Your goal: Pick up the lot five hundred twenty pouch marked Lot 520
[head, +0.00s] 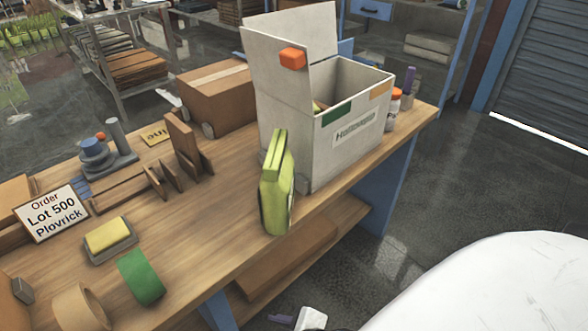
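A yellow-green pouch-like item (277,190) stands upright near the front edge of the wooden table, just left of the white box. I see no readable lot marking on it, so I cannot tell if it is the Lot 520 pouch. A white sign (52,214) at the left of the table reads "Order Lot 500 Plovrick". No "Lot 520" text is readable anywhere. Neither of my grippers is in the head view.
The open white box (300,150) has a raised lid and mostly hidden contents. A cardboard box (222,96) stands behind. A yellow sponge-like block (108,235), green tape roll (140,277) and tan roll (80,307) lie front left. The wooden table (205,245) is bare at front centre.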

